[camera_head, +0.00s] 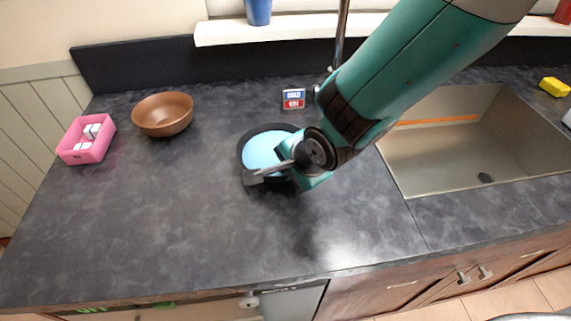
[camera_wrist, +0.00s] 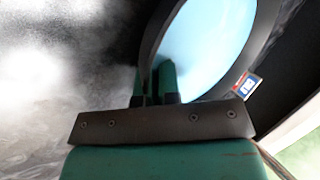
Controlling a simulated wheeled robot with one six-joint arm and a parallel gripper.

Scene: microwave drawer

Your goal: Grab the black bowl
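The black bowl (camera_head: 247,138) has a light blue inside and is on the dark countertop, left of the sink. My gripper (camera_head: 285,177) is at the bowl's near right side, and the wrist hides part of the bowl. In the wrist view, the bowl (camera_wrist: 212,45) fills the upper middle. The two green fingers of my gripper (camera_wrist: 154,82) are close together, one on each side of the bowl's dark rim. The gripper looks shut on that rim. The fingertips are partly hard to make out against the dark rim.
A brown bowl (camera_head: 163,114) and a pink bin (camera_head: 87,139) with small white items stand at the left. A small red-and-blue box (camera_head: 293,98) stands behind the black bowl. The sink (camera_head: 450,150) is at the right. The front left countertop is clear.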

